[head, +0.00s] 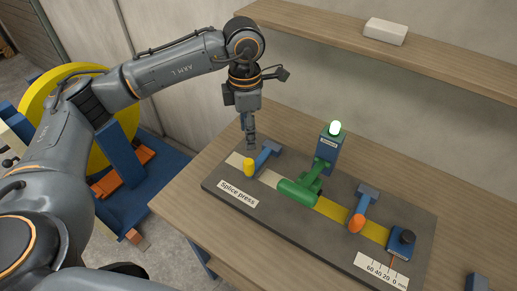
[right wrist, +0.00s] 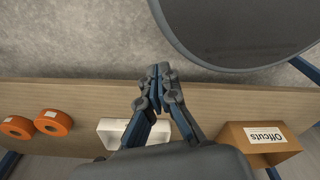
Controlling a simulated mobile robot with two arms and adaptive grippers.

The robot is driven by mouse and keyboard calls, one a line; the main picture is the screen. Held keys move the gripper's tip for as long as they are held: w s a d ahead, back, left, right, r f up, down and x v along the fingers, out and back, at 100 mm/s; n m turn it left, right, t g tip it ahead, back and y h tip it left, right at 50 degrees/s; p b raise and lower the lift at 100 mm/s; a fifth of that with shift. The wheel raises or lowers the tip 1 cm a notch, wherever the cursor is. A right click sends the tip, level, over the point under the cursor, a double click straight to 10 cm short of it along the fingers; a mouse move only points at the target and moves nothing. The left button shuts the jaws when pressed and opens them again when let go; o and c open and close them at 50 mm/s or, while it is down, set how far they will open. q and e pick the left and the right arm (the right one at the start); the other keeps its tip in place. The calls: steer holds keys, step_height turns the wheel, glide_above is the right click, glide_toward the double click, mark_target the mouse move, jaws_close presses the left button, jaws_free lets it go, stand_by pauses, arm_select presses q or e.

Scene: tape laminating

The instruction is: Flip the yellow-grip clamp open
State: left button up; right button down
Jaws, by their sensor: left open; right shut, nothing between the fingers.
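The yellow-grip clamp (head: 249,168) is at the left end of the dark splice press (head: 225,183) in the head view. Its yellow grip is at the near end of a short blue arm (head: 268,153), which lies low across the pale strip. My left gripper (head: 250,146) points down just above and behind the yellow grip, close to the blue arm. Its fingers are open, with nothing seen between them; whether they touch the clamp I cannot tell. My right gripper (right wrist: 160,75) is shut and empty in the right wrist view, away from the press.
The orange-grip clamp (head: 357,222), green press lever (head: 300,190) and lit blue post (head: 329,146) share the press. A shelf (head: 310,25) runs behind. The right wrist view shows orange rolls (right wrist: 52,122), a white tray (right wrist: 112,131) and an Offcuts box (right wrist: 232,148).

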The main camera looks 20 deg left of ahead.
arm_select(q)
steer(key=p, duration=0.2)
glide_above(249, 161)
steer(key=f, duration=0.4)
steer(key=shift+s+f, duration=0.3)
steer(key=shift+f, duration=0.1)
steer(key=f+p, duration=0.1)
steer(key=f, duration=0.6)
steer(key=shift+w+f+p, duration=0.2)
steer(key=shift+p, duration=0.15)
steer(key=shift+f, duration=0.6)
jaws_close()
arm_select(e)
steer(key=r, duration=0.2)
steer(key=s+r, duration=0.1)
steer(key=shift+r, duration=0.4)
